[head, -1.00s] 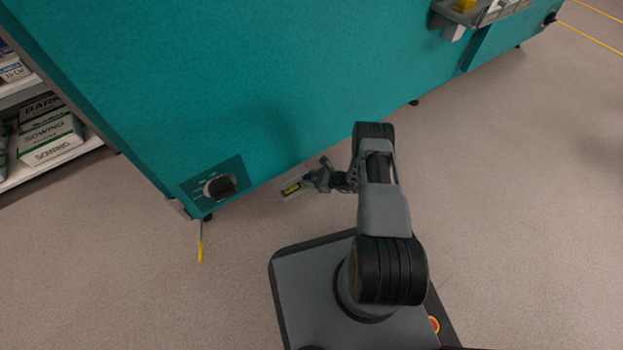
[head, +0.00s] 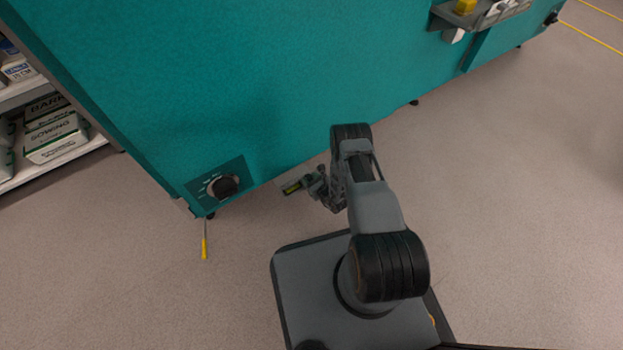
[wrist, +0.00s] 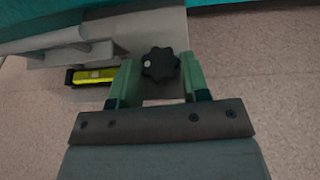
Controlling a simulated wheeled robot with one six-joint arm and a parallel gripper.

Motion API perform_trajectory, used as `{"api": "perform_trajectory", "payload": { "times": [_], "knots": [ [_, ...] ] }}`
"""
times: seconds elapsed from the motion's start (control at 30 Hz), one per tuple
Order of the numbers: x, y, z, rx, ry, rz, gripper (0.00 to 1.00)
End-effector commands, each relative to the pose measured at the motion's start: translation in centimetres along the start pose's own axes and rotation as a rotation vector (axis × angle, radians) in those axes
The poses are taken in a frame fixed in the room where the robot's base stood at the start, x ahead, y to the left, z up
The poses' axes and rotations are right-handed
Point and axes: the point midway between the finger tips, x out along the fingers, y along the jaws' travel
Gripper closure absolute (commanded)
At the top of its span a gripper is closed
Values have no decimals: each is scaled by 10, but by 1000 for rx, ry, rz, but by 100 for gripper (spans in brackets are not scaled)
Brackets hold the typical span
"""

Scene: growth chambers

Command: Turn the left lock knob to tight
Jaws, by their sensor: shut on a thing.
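A black lobed lock knob (wrist: 160,65) with a small pale dot sits on a grey bracket at the chamber's foot in the wrist view. The green fingers of my gripper (wrist: 160,70) are at its left and right sides, shut on it. In the head view my gripper (head: 307,186) is low at the lower edge of the teal chamber (head: 270,90). The knob cannot be made out there behind the gripper. Which way the knob is turned cannot be told.
A yellow level vial (wrist: 94,75) lies just left of my gripper on the bracket. A black dial (head: 223,187) is on the chamber's panel to the left. A yellow-handled tool (head: 204,248) is near the corner. Open floor lies to the right.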

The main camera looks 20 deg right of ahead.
Motion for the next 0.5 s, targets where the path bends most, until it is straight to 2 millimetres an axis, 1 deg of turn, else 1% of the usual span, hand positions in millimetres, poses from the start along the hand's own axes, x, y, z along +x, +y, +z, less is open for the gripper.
{"api": "perform_trajectory", "payload": {
  "times": [0.23, 0.5],
  "knots": [
    [0, 3, 0, 35, -1, -83, 81],
    [0, 3, 0, 47, -2, -112, 81]
  ]
}}
